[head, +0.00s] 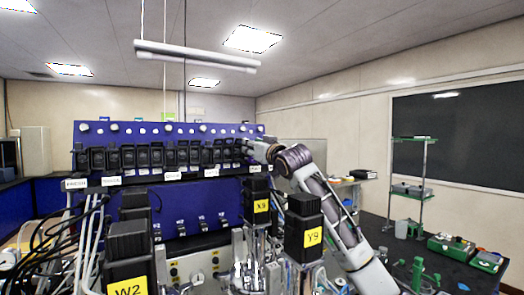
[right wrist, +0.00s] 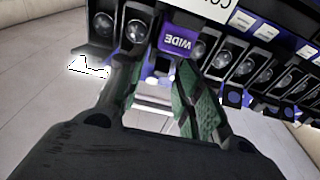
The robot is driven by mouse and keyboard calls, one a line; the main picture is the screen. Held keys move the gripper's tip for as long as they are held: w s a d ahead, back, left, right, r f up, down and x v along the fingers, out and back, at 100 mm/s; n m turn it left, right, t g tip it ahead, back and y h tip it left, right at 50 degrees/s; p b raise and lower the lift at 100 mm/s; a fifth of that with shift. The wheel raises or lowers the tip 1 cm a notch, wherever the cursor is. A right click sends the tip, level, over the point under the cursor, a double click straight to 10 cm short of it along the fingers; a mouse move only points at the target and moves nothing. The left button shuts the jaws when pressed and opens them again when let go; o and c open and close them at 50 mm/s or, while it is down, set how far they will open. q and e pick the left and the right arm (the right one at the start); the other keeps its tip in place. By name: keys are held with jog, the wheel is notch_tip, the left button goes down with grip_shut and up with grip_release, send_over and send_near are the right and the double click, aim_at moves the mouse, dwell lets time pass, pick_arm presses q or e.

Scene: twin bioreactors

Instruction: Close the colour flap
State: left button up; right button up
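The blue panel (head: 160,134) carries a row of black flap-like units. My right gripper (head: 256,148) is at the right end of that row; its fingertips are small in the head view. In the right wrist view its two fingers stand apart, with a gap between them (right wrist: 157,88), and nothing shows held. Just beyond the fingertips is a purple tab marked WIDE (right wrist: 178,42), beside a white label (right wrist: 210,8) with letters like "CO", cut off by the picture edge. I cannot tell for sure which unit is the colour flap, or its position. My left gripper is not in view.
Black-topped units with yellow labels X9 (head: 261,206), Y9 (head: 313,237) and W2 (head: 127,290) stand in front of the panel. Cables (head: 80,240) hang at the left. A dark bench (head: 410,255) with green items is at the right. A light bar (head: 197,56) hangs above.

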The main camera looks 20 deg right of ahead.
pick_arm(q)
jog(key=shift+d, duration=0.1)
pick_arm(e)
jog(key=v, duration=1.2)
dwell(0.4)
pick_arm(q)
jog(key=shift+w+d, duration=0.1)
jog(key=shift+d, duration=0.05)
pick_arm(e)
jog(key=shift+w+r, duration=0.15)
jog(key=shift+w, duration=0.05)
